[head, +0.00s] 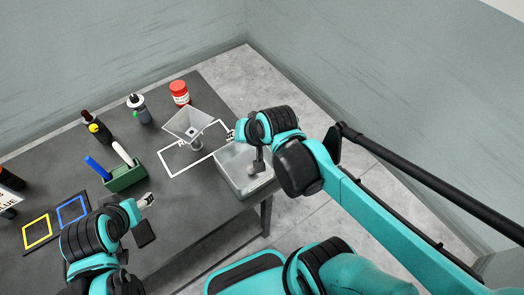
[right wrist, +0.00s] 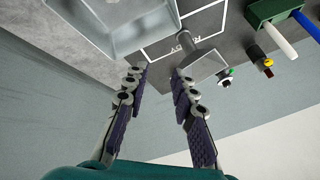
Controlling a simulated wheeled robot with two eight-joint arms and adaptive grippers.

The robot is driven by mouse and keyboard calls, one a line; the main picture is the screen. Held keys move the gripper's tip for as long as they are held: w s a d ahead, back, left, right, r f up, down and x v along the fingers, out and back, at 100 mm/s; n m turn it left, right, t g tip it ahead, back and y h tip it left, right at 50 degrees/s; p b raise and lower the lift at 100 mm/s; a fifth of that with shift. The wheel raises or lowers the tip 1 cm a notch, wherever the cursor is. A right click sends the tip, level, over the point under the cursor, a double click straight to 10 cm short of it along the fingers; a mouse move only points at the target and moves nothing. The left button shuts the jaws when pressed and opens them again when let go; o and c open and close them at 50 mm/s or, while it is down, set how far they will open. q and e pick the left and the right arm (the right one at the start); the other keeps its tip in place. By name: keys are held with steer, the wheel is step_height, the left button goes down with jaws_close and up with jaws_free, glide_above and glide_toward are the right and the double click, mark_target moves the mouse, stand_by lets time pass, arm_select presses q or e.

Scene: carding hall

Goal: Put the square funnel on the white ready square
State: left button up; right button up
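The square funnel (head: 188,123) is pale grey and translucent, with its wide mouth up and its spout down. Its spout lies within the white ready square (head: 173,175), a white outline on the dark table; I cannot tell whether the spout touches the table. In the right wrist view the funnel (right wrist: 209,66) is just right of the fingers, and lettering shows beside the outline (right wrist: 190,14). My right gripper (right wrist: 158,72) is open, with nothing between its fingers. It is right of the funnel in the head view (head: 231,136). My left gripper (head: 146,201) is over the table's front; its opening is unclear.
A grey bin (head: 222,160) is right of the outline, under my right arm. Behind stand a red-lidded jar (head: 180,93) and bottles (head: 139,109). A green holder (head: 125,177) with markers is left. Yellow (head: 37,231) and blue (head: 72,211) frames lie at the far left.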

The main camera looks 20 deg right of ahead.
steer(key=s+d+n+h, duration=0.1)
steer(key=s+d+n, duration=0.3)
steer(key=s, duration=0.3)
steer(key=shift+s+d+f+n+h, duration=0.15)
steer(key=shift+s+f+n+h, duration=0.05)
steer(key=shift+n+h, duration=0.2)
step_height(320, 180, down, 6)
steer(key=b, duration=0.6)
steer(key=shift+f, duration=0.2)
